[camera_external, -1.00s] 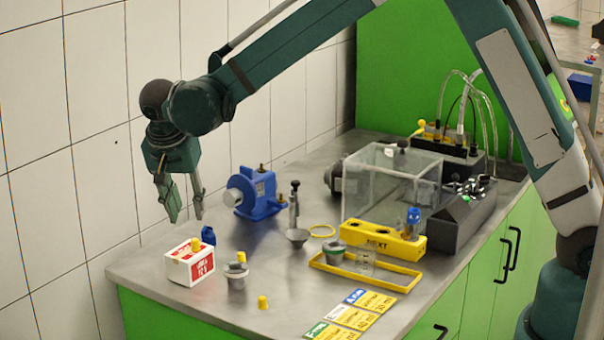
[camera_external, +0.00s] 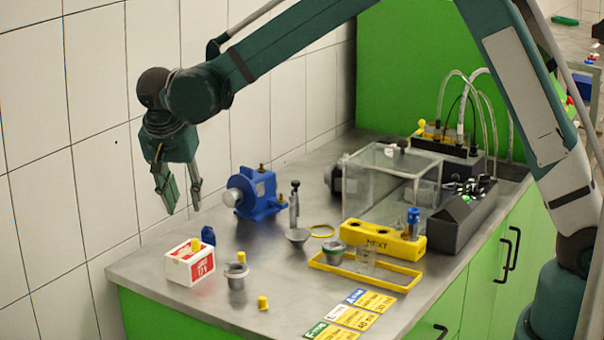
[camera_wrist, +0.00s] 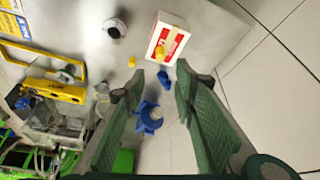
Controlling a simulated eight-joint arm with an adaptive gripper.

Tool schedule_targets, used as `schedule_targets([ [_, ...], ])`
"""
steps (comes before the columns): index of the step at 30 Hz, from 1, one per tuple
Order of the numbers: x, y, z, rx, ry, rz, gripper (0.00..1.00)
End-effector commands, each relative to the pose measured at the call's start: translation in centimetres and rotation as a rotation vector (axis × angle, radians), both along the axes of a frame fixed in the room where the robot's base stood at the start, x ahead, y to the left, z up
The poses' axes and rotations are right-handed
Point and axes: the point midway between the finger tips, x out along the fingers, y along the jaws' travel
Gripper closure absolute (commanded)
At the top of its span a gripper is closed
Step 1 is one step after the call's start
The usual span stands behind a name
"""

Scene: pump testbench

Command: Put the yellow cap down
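My gripper (camera_external: 182,210) is in the air above and behind the red-and-white box (camera_external: 190,264); its fingers are apart with nothing between them. The wrist view also shows the open fingers (camera_wrist: 158,72). A yellow cap (camera_external: 195,244) is on top of the box; it also shows in the wrist view (camera_wrist: 160,51). A second yellow cap (camera_external: 241,257) shows just behind the grey cup (camera_external: 236,278); in the wrist view it (camera_wrist: 132,61) sits apart from the cup. A third yellow cap (camera_external: 262,303) stands on the table near the front edge.
A small blue bottle (camera_external: 208,236) stands behind the box. A blue pump (camera_external: 255,193) is to the right of my gripper. The tiled wall is close on the left.

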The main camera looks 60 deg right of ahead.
Motion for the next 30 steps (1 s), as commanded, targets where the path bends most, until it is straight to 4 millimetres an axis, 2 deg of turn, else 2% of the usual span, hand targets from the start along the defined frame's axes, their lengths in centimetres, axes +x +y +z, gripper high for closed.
schedule_targets([
  [5, -0.4, -0.2, 0.6, 0.003, 0.000, 0.012, 0.72],
  [11, -2.0, -1.0, 2.5, 0.014, 0.004, 0.063, 0.72],
  [30, -11.6, -4.2, 10.7, 0.056, -0.006, 0.348, 0.72],
])
